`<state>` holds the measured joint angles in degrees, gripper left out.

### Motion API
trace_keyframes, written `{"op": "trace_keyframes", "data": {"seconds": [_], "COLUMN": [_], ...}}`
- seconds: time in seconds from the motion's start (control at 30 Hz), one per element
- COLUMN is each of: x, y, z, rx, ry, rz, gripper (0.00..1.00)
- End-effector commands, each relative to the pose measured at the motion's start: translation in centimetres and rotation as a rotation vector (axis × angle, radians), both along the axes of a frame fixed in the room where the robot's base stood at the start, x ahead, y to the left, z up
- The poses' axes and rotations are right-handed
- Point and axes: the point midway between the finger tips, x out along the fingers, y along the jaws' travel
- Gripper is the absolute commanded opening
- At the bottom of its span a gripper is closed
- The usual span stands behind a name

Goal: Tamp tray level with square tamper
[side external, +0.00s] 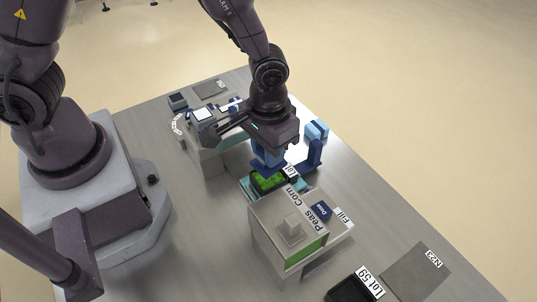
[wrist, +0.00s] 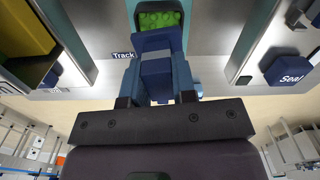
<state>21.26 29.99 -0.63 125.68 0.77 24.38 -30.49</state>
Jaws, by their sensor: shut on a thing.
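A dark tray of green peas (side external: 268,182) sits in a teal holder (side external: 250,190) at the middle of the bench. It also shows at the top of the wrist view, where the peas (wrist: 158,18) fill the visible part. My gripper (side external: 268,150) is above the tray, shut on the blue square tamper (wrist: 157,62). In the wrist view the tamper sits between my gripper's fingers (wrist: 156,92), with its far end at the near edge of the peas. I cannot tell whether its face touches them. Part of the tray is hidden.
A dispenser box (side external: 268,235) labelled Peas and Corn stands in front of the tray, with a blue Dose button (side external: 321,209). A dark blue stand (side external: 314,157) is right of my gripper. A sealing machine (side external: 205,150) stands behind left. A dark Lot 59 tray (side external: 350,288) lies at the front.

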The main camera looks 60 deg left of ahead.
Motion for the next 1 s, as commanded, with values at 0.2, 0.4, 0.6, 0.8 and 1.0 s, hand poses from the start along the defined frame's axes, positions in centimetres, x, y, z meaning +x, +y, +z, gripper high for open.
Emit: {"op": "trace_keyframes", "data": {"seconds": [0.2,0.4,0.6,0.8,1.0], "x": [0.1,0.1,0.1,0.0,0.0], "y": [0.0,-0.1,0.0,0.0,0.0], "z": [1.9,3.5,5.0,5.7,5.6], "rx": [-0.002,-0.002,-0.002,-0.001,-0.001], "ry": [-0.003,-0.004,-0.002,-0.001,-0.001], "rz": [0.000,0.000,0.000,0.000,0.000], "gripper": [0.00,0.00,0.00,0.00,0.00]}}
